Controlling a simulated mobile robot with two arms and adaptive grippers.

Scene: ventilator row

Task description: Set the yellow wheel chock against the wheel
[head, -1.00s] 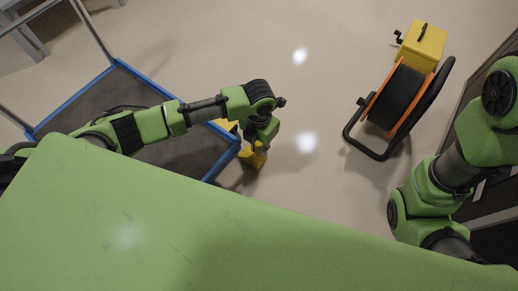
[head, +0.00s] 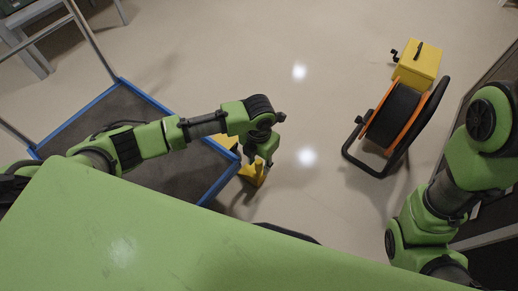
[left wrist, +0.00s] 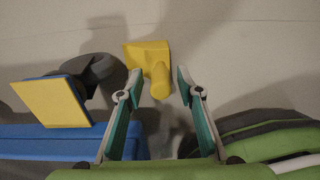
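The yellow wheel chock (head: 252,175) is on the floor just beyond the blue-edged cart's near right corner. In the left wrist view the chock (left wrist: 147,55) has a wide wedge and a rounded handle pointing towards me. My left gripper (head: 263,160) is over the chock. In the left wrist view the left gripper (left wrist: 159,77) is open, with the handle between its fingers and gaps on both sides. A grey caster wheel (left wrist: 105,70) stands left of the chock, apart from it, partly hidden behind a yellow plate (left wrist: 53,101). My right gripper is out of view.
The cart (head: 219,179) has a dark deck, blue edge and metal rails. A cable reel (head: 393,117) with orange rims and a black frame stands on the right, by a yellow box (head: 418,63). The floor between cart and reel is clear.

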